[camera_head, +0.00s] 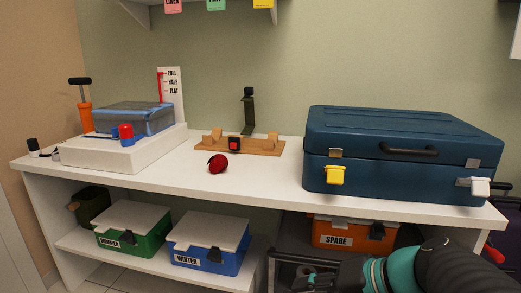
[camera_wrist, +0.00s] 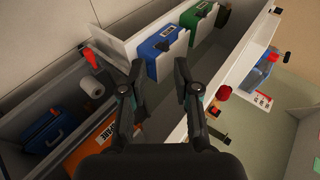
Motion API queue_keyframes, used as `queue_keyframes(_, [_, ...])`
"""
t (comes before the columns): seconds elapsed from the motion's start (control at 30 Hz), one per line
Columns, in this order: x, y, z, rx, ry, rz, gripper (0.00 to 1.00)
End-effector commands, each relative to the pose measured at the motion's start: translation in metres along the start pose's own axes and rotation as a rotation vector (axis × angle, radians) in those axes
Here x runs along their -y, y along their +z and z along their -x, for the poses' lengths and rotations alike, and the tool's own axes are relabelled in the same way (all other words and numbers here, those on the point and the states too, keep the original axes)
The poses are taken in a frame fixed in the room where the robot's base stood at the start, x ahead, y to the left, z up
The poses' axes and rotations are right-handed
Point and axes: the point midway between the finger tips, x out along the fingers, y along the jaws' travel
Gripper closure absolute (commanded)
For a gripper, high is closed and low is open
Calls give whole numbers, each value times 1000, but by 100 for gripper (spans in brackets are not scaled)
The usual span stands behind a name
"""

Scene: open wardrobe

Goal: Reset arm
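My gripper (camera_head: 288,270) is in the lower right of the head view, in front of the lower shelf, pointing left. In the wrist view my gripper (camera_wrist: 160,72) has its two fingers apart with nothing between them. It is open and empty. My black and teal arm fills the lower right corner of the head view. The orange SPARE box (camera_head: 352,235) stands on the lower level behind the arm; it also shows below the left finger in the wrist view (camera_wrist: 97,140).
The white counter (camera_head: 265,178) above holds a blue suitcase (camera_head: 400,150), a wooden stand (camera_head: 245,148), a red ball-like object (camera_head: 218,163) and a white block (camera_head: 115,152). A green box (camera_head: 133,240) and a blue WINTER box (camera_head: 215,257) stand on the lower shelf.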

Motion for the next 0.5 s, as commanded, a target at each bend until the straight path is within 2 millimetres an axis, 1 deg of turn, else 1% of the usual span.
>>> queue_keyframes(0.03, [0, 13, 4, 24, 79, 42, 69])
queue_keyframes(0.1, [-9, 25, 8, 43, 194, 93, 69])
queue_keyframes(0.2, [-22, 36, 20, 44, 351, 178, 69])
queue_keyframes(0.33, [-33, 38, 41, 5, 526, 302, 69])
queue_keyframes(0.5, [-37, 29, 65, -71, 672, 436, 69])
